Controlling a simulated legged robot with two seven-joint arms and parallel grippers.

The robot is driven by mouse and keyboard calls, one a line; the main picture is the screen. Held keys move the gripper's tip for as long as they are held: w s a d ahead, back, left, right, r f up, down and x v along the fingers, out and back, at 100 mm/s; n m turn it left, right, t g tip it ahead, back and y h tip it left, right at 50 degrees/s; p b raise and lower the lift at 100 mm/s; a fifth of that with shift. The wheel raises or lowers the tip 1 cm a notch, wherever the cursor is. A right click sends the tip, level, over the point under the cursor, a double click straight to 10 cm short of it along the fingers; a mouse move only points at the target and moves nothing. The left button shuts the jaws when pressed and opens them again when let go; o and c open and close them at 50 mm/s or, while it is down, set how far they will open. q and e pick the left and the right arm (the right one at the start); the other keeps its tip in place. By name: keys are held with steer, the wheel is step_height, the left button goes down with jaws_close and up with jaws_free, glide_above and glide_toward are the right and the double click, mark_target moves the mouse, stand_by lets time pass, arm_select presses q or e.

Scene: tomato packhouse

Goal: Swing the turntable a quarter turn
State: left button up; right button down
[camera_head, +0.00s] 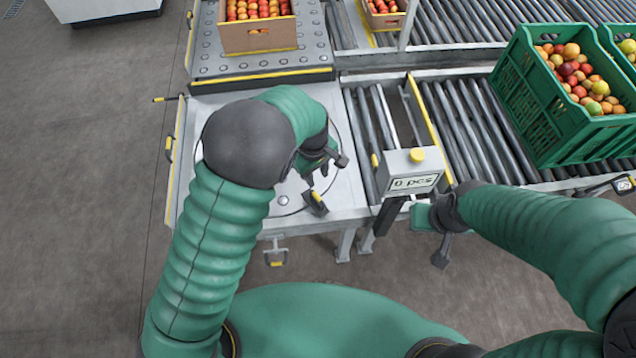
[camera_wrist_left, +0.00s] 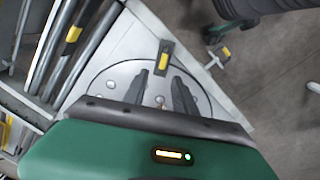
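The turntable (camera_head: 290,190) is a round grey plate set in a metal frame, and my left arm hides much of it in the head view. It also shows in the left wrist view (camera_wrist_left: 112,78). A dark handle with a yellow face (camera_head: 316,198) stands near its front right edge; it also shows in the left wrist view (camera_wrist_left: 164,57). My left gripper (camera_head: 326,172) is over the plate with its fingers apart and empty. In the left wrist view the handle lies just beyond the fingertips (camera_wrist_left: 157,72). My right gripper (camera_head: 438,238) is in front of the counter box, its opening unclear.
A counter box (camera_head: 412,172) reading "0 pcs" with a yellow button stands right of the turntable. Roller conveyors (camera_head: 470,125) run right, carrying green crates (camera_head: 540,125) of tomatoes. A cardboard box (camera_head: 258,38) of tomatoes sits behind. The floor at left is clear.

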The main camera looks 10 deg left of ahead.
arm_select(q)
step_height(320, 180, up, 6)
steer(key=shift+s+a+f+p, duration=0.1)
steer(key=shift+p, duration=0.2)
steer(key=s+a+r+m+t+p, duration=0.1)
steer(key=s+a+r+m+p, duration=0.2)
steer(key=s+a, duration=0.4)
steer(key=s+a+r+m+t+p, duration=0.1)
steer(key=s+a+r+m+p, duration=0.2)
steer(key=s+a+r+m, duration=0.2)
step_height(320, 180, up, 2)
steer(key=s+a, duration=0.2)
steer(key=shift+s+m+y, duration=0.3)
steer(key=shift+s+m, duration=0.1)
steer(key=shift+s, duration=0.15)
steer(key=shift+a, duration=0.2)
